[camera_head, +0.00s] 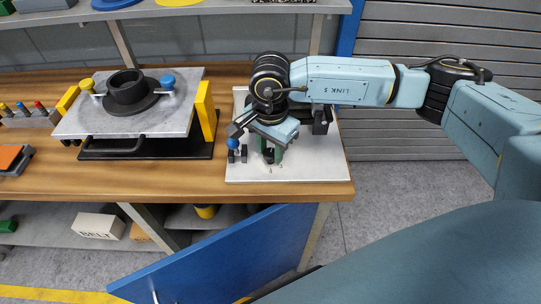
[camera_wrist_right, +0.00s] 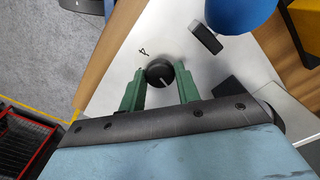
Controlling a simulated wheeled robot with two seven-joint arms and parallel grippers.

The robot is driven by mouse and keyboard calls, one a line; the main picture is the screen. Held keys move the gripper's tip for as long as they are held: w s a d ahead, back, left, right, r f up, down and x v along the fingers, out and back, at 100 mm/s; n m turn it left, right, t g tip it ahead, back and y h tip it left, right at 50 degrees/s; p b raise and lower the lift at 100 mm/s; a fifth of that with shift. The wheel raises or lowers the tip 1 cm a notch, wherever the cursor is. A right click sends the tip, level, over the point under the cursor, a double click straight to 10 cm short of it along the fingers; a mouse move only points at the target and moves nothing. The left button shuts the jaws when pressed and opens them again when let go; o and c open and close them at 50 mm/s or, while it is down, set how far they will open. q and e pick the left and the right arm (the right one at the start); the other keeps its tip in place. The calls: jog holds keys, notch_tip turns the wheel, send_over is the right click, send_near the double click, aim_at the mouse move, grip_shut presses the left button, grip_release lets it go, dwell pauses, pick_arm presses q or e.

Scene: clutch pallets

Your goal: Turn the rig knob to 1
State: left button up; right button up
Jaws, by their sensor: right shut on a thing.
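The rig knob (camera_wrist_right: 159,74) is round and black with a pale pointer line, seen from above in the right wrist view. My left gripper is not in view.
A blue ball-topped lever (camera_head: 233,145) stands close left of my right gripper. A grey plate fixture (camera_head: 110,125) with a black ring and yellow blocks is further left on the wooden bench (camera_head: 190,185). A blue door (camera_head: 230,255) hangs open below.

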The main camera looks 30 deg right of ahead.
aim_at(270, 153)
jog(key=shift+n+b, duration=1.45)
jog(key=shift+n, duration=0.15)
jog(key=shift+r, duration=0.1)
jog(key=o, duration=1)
jog(key=shift+c, duration=0.2)
notch_tip(270, 153, up, 13)
jog(key=shift+r, duration=0.15)
